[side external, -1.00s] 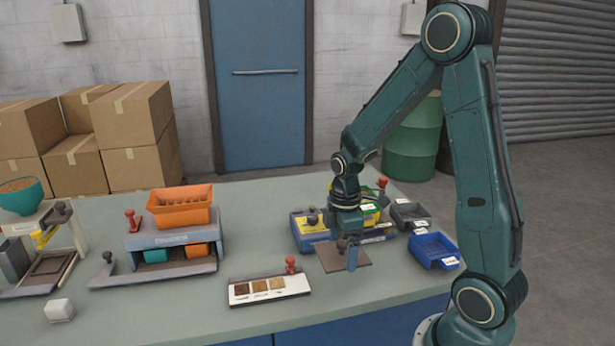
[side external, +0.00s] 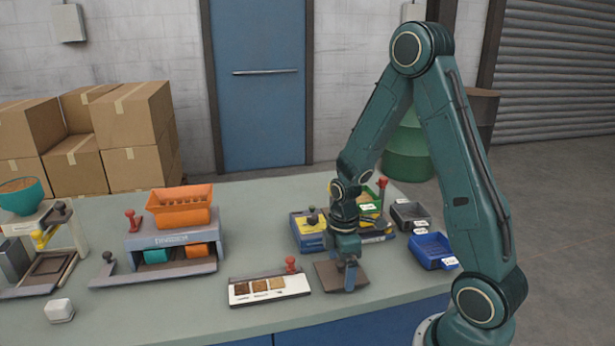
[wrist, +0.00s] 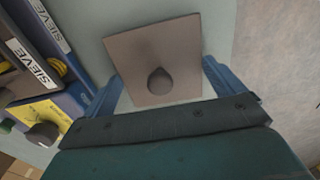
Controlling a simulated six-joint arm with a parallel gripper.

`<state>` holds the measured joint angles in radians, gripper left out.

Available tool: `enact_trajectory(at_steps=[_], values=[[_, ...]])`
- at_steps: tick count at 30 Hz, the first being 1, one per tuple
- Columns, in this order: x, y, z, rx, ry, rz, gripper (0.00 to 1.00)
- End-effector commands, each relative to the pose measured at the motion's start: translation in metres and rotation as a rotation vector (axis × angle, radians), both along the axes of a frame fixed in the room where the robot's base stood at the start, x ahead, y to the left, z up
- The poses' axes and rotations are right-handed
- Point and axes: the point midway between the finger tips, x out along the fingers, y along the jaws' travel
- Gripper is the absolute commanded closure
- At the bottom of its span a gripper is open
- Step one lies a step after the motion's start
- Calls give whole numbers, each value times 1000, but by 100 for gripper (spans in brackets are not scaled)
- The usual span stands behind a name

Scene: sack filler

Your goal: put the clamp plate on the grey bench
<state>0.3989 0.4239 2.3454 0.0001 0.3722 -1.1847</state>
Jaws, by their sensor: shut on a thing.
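The clamp plate (side external: 328,275) is a flat brown square with a dark round knob; it also shows in the wrist view (wrist: 180,45). My gripper (side external: 349,275) points down and is shut on the clamp plate. In the wrist view its blue fingers (wrist: 160,88) stand on either side of the knob. The plate lies about level, right at or just above the grey bench (side external: 240,320), near its front edge. I cannot tell whether it touches the bench.
A white sample board (side external: 269,288) with a red knob is just left of the plate. A blue tray (side external: 430,247) and a dark grey tray (side external: 408,213) stand to the right. A blue and yellow sieve unit (side external: 308,235) is behind. An orange hopper (side external: 180,208) stands further left.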

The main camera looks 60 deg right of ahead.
Motion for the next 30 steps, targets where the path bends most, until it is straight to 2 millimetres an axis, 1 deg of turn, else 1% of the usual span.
enact_trajectory(at_steps=[12, 13, 23, 30], values=[[0, 0, -4, 1, 1, 0, 34], [0, 0, -3, 1, 1, 0, 0], [0, 0, -2, 0, 0, 0, 0], [1, 0, 9, -1, -2, 0, 0]])
